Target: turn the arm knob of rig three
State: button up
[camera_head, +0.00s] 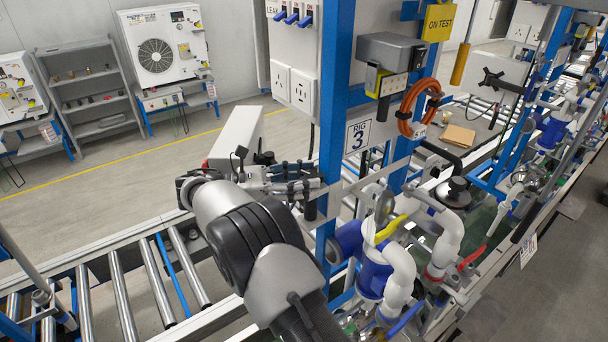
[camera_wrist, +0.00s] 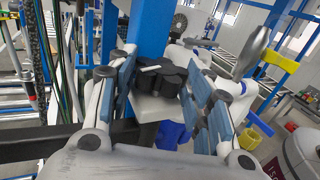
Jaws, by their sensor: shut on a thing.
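The rig three sign (camera_head: 359,137) is a white plate on the blue upright post (camera_head: 340,90) in the head view. In the wrist view, a black lobed knob (camera_wrist: 172,77) with a white mark on top sits over a pale bracket (camera_wrist: 160,108), in front of the blue post. My gripper (camera_wrist: 162,72) has its blue-padded fingers on either side of this knob and is shut on it. In the head view my gripper (camera_head: 312,184) is beside the post, below and left of the sign. The knob cannot be told apart from the fingers there.
Blue and white pump piping with a yellow lever (camera_head: 391,229) and a red lever (camera_head: 471,258) stands right of the post. A roller conveyor (camera_head: 115,295) runs at lower left. A coiled orange hose (camera_head: 408,112) hangs above.

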dwell(0.4)
jog(key=o, duration=1.1)
jog(key=shift+f+n+t+b, duration=0.1)
jog(key=shift+n+t+b, duration=0.2)
jog(key=shift+t+b, duration=0.2)
